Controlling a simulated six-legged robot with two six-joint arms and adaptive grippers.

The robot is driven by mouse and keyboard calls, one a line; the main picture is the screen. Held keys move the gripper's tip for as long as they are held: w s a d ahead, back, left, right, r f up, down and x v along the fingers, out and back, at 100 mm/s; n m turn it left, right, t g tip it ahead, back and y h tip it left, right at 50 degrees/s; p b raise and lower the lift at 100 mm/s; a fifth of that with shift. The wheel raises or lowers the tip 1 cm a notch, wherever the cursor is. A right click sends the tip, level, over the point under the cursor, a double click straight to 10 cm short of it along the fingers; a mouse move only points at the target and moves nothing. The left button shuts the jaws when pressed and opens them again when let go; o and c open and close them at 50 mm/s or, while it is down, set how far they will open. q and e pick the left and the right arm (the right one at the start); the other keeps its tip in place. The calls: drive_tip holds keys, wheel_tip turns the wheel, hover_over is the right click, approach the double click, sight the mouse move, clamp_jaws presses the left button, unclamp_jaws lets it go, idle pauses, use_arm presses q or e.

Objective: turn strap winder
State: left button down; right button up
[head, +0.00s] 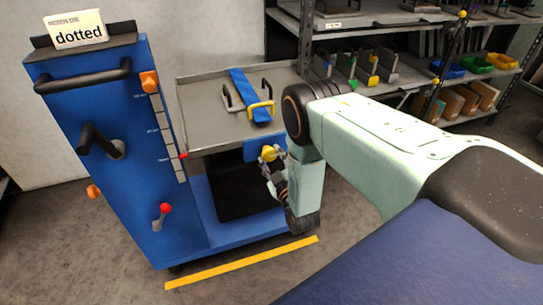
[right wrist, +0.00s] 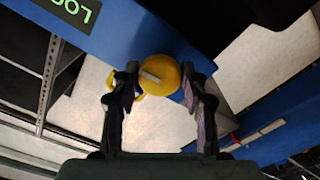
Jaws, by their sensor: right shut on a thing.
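The strap winder shows as a round yellow knob (head: 269,153) at the front edge of the cart's tray, beside a blue block (head: 252,150). The knob also shows in the right wrist view (right wrist: 160,78), with a pale mark on its face. My right gripper (head: 273,166) is at the knob, its fingers on either side of it and shut on it; the gripper also shows in the right wrist view (right wrist: 163,88). My left gripper is not in view.
The cart's tall blue panel (head: 105,150) stands at left, with a black bar handle, orange knobs and a red-tipped lever (head: 165,210). A "dotted" sign (head: 78,30) sits on top. Shelves with dies and bins (head: 475,64) stand behind. A yellow floor line (head: 240,262) lies in front.

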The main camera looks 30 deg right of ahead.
drive_tip(key=n+p, duration=0.1)
drive_tip(key=n, duration=0.2)
drive_tip(key=shift+r+n, duration=0.1)
drive_tip(key=shift+n, duration=0.2)
drive_tip(key=shift+n+p, duration=0.35)
drive_tip(key=shift+n, duration=1.15)
drive_tip(key=o, duration=1.1)
drive_tip(key=shift+o, duration=0.2)
drive_tip(key=v, duration=1.2)
drive_tip(key=shift+d, duration=0.1)
